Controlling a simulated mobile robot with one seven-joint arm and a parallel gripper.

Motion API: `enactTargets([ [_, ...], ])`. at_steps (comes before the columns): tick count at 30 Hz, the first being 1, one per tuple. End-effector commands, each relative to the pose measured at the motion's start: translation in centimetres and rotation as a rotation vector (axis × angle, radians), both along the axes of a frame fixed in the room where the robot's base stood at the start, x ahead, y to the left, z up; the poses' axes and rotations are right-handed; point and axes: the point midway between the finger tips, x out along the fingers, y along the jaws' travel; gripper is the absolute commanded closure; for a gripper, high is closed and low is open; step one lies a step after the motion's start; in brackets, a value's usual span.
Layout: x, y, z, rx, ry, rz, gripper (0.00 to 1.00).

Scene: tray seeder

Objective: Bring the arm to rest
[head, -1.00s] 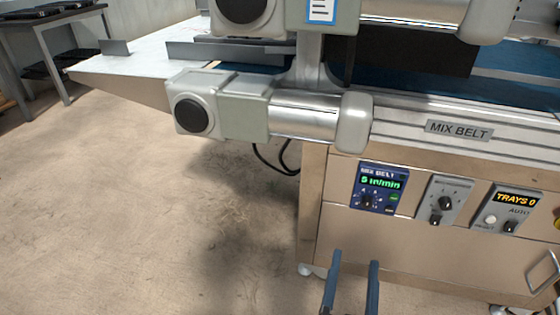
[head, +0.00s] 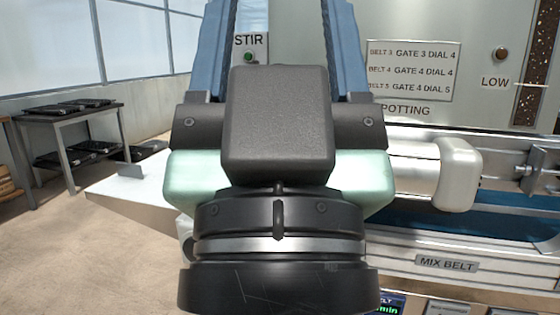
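My gripper (head: 284,28) fills the middle of the head view, close to the camera and pointing up. Its two blue fingers stand wide apart, with only the machine's panel visible between them. The fingertips run up to the top edge of the picture. The gripper looks open and empty. The black wrist of my arm (head: 278,285) shows below it and hides part of the machine.
The seeder stands behind, with a MIX BELT label (head: 446,264), a blue belt (head: 470,226) and a settings plate (head: 413,68). A STIR switch (head: 249,57) is partly beside my finger. A table with black trays (head: 62,108) stands left. Floor at lower left is clear.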

Motion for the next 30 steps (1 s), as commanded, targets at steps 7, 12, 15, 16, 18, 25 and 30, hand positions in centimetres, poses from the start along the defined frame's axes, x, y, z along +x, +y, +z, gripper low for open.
enactTargets([
  [7,0.1,-0.1,7.4,0.001,0.001,-0.001,0.36],
  [12,0.1,0.0,12.7,0.001,0.001,-0.001,0.36],
  [15,0.1,0.0,15.7,0.001,0.002,0.0,0.36],
  [16,0.1,0.0,16.6,0.001,0.002,0.0,0.36],
  [18,0.1,0.0,18.7,0.001,0.002,0.001,0.36],
  [25,0.1,0.0,25.6,0.001,0.002,0.001,0.36],
  [30,0.1,0.0,30.7,0.001,0.002,0.001,0.36],
])
